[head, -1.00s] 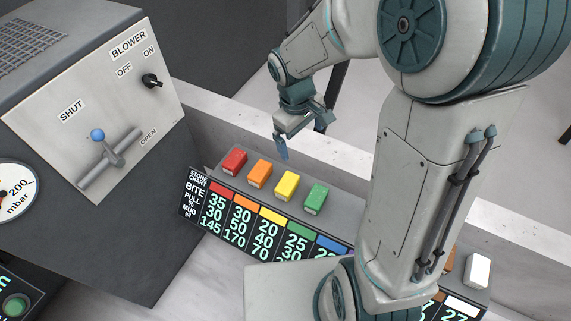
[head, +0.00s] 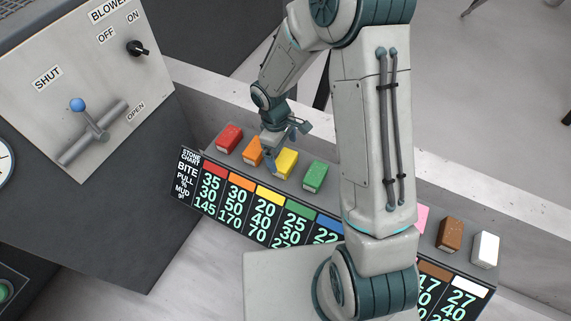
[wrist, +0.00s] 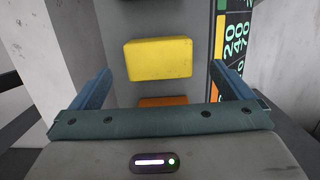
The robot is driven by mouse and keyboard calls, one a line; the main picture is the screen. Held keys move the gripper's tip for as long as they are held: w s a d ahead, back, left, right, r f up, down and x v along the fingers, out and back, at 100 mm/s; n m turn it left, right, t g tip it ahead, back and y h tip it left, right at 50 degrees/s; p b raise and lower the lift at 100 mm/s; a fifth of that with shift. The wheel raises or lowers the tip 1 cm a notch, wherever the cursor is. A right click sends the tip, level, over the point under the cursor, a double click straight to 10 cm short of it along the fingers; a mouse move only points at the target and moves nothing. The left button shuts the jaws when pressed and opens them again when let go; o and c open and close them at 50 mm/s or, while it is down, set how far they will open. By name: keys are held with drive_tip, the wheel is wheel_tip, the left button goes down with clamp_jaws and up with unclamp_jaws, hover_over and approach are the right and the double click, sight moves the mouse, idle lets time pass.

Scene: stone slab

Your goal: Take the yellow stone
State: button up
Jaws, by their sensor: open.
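The yellow stone (head: 286,164) is a small block on a grey ledge, between the orange stone (head: 254,152) and the green stone (head: 315,177). In the wrist view the yellow stone (wrist: 158,59) lies flat ahead of my gripper (wrist: 160,85), centred between its two blue fingers but beyond them. My gripper is open and empty. In the head view my gripper (head: 283,152) hangs just above the orange and yellow stones and partly covers them. The orange stone (wrist: 163,101) also shows in the wrist view, partly hidden by my gripper's body.
A red stone (head: 229,138) lies at the row's left. Pink (head: 422,217), brown (head: 450,234) and white (head: 485,249) stones lie right of my arm. A stone chart (head: 240,205) fronts the ledge. A control panel (head: 90,95) with lever stands at left.

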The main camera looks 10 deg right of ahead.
sight(285, 159)
drive_tip(key=shift+s+d+f+b, duration=0.1)
drive_tip(key=shift+f+b, duration=0.15)
drive_tip(key=shift+f, duration=0.65)
drive_tip(key=shift+d+f+b, duration=0.15)
drive_tip(key=shift+f+b, duration=0.05)
drive_tip(key=shift+f, duration=0.75)
drive_tip(key=shift+s+d+f+b, duration=0.1)
drive_tip(key=shift+f+b, duration=0.15)
drive_tip(key=shift+f, duration=0.65)
drive_tip(key=shift+r, duration=0.1)
drive_tip(key=c, duration=1.1)
